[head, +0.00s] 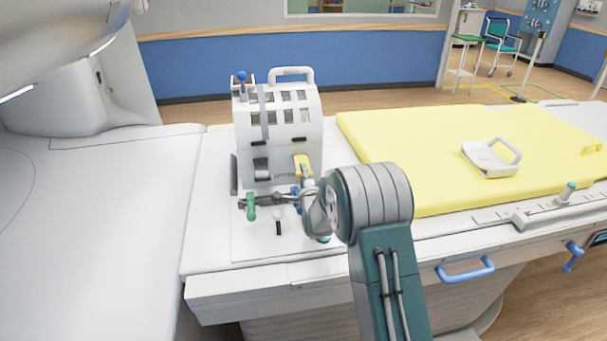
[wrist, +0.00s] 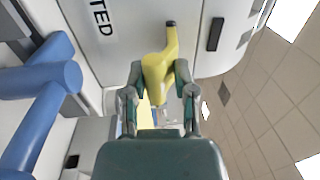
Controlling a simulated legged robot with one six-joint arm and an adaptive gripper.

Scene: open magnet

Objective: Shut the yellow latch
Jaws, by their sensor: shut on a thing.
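The yellow latch (head: 303,162) is on the lower right front of the white slatted housing (head: 283,122). In the wrist view the yellow latch (wrist: 156,70) lies between my two fingers, its narrow dark-tipped arm pointing up in the picture. My gripper (wrist: 159,78) is shut on the latch's wider part. In the head view my gripper (head: 307,182) is just below the latch, partly hidden by my own wrist. The latch's far side and the contact at the fingertips are not fully visible.
Blue bars (wrist: 45,85) are near my gripper's left in the wrist view. A yellow mat (head: 440,170) with a white handled piece (head: 490,158) lies right.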

